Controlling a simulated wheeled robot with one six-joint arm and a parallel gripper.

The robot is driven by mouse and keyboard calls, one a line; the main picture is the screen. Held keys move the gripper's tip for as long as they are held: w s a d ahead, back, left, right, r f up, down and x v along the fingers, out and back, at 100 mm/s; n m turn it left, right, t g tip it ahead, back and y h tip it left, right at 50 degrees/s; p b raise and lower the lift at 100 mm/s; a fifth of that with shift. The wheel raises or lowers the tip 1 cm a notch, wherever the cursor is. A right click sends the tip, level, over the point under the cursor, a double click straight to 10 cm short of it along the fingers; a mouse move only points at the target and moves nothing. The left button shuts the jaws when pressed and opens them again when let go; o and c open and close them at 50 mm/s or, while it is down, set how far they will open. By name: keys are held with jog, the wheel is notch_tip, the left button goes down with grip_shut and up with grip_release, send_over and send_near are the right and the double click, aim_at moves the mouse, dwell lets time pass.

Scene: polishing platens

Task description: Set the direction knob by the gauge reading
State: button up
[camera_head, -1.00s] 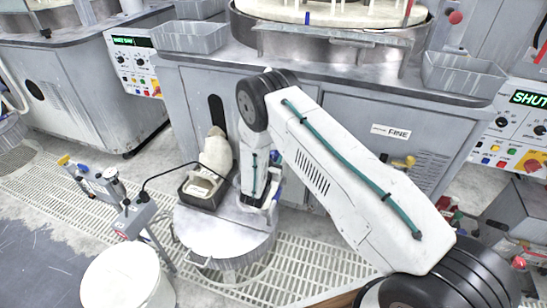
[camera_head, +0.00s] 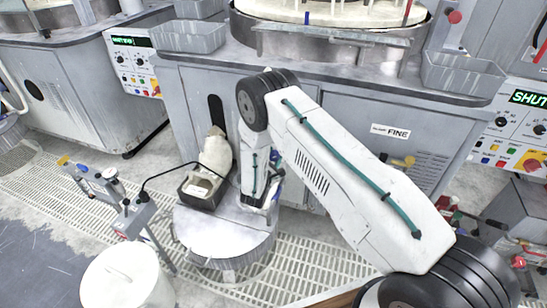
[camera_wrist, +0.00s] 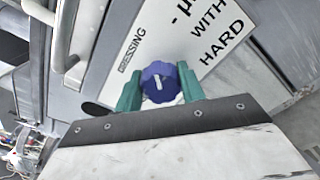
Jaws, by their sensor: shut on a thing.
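A blue lobed knob (camera_wrist: 158,84) with a white pointer mark sits between the green fingers of my gripper (camera_wrist: 161,76) in the wrist view. The fingers are shut on the knob, one on each side. The pointer mark stands nearly upright in that picture. Behind the knob is a white label plate (camera_wrist: 190,38) reading "DRESSING", "WITH" and "HARD"; part of its text is cut off. In the head view my arm hides the knob, and the fingers cannot be made out. I cannot make out a gauge reading in either view.
A white bucket (camera_head: 128,280) stands at front left. The grey "FINE" cabinet (camera_head: 375,150) is behind. A metal handle (camera_wrist: 66,35) shows in the wrist view.

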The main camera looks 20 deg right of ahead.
jog(key=shift+m, duration=0.3)
jog(key=o, duration=1)
jog(key=v, duration=0.8)
